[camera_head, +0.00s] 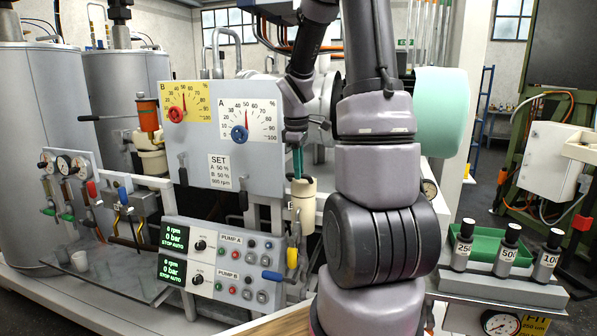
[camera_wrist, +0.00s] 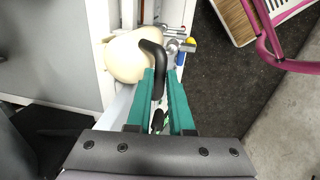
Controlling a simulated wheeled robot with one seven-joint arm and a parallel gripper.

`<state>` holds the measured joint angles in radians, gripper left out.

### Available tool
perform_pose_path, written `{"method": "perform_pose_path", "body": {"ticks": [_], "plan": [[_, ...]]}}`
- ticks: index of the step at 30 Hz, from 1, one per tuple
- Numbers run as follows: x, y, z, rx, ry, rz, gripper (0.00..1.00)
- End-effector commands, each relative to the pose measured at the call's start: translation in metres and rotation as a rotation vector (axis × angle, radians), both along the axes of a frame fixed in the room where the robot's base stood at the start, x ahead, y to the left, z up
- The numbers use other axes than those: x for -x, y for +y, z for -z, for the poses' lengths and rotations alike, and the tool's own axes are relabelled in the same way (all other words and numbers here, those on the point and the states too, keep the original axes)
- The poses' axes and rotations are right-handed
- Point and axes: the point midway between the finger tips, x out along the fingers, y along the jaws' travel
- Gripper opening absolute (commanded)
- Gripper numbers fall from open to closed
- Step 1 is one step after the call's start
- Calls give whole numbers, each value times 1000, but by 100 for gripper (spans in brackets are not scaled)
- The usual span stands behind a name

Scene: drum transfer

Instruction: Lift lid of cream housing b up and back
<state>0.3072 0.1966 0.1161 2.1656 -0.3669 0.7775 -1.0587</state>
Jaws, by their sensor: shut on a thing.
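A cream housing (camera_head: 302,190) stands just below my gripper (camera_head: 298,170) in the head view, partly hidden by my arm. Its rounded cream top also shows in the wrist view (camera_wrist: 126,58). A black bent handle (camera_wrist: 156,52) lies across that top and runs back between my teal fingers (camera_wrist: 161,78). My gripper is shut on the black handle. The fingers point down at the housing in the head view. I cannot tell whether the lid is raised, and the lid's seam and hinge are not clear.
A second cream housing (camera_head: 152,160) with an orange cylinder stands left. The grey gauge panel (camera_head: 210,145) and the pump control panel (camera_head: 222,265) are close to my arm. A mint-green drum (camera_head: 441,112) is behind it at right. Labelled bottles (camera_head: 507,250) stand front right.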

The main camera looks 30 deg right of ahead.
Motion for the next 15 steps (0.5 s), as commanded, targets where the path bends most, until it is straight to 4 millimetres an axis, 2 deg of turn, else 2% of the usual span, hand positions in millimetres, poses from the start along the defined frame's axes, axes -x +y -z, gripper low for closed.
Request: {"method": "perform_pose_path", "body": {"ticks": [10, 15], "plan": [[-18, -17, -26, -169, 163, 4, 0], [-28, -27, -38, -159, 156, 0, 0]]}}
